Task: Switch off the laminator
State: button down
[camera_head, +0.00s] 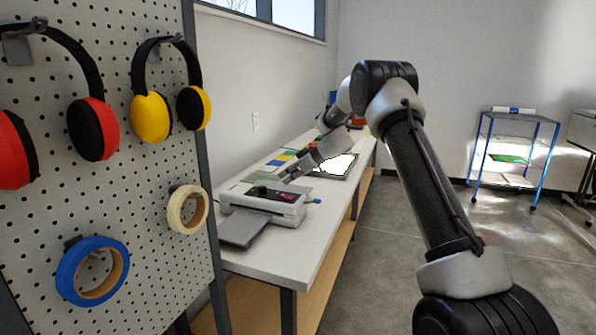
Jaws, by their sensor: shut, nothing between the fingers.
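The laminator (283,205) is a white and grey machine on the white workbench, with a dark grey tray (242,229) at its front. Its top has a dark panel with a red part (286,195); the switch is too small to make out. My gripper (287,180) is shut and empty, just above the back right part of the laminator's top. I cannot tell whether the fingertips touch it.
The bench (292,253) runs along the wall, with coloured sheets (279,160) and a white-topped item behind the laminator. A pegboard (150,235) with ear defenders and tape rolls stands close on the left. A blue wheeled rack (480,160) stands far right; the floor between is clear.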

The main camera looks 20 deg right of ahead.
aim_at(289, 196)
jog(key=f, duration=0.3)
jog(key=shift+w+a+f, duration=0.15)
jog(key=shift+a+f, duration=0.1)
jog(key=shift+f, duration=0.3)
jog(key=shift+w+a+f, duration=0.15)
jog(key=shift+a+f, duration=0.05)
jog(key=shift+f, duration=0.2)
jog(key=shift+d, duration=0.1)
jog(key=shift+s+d, duration=0.55)
jog(key=shift+d, duration=0.05)
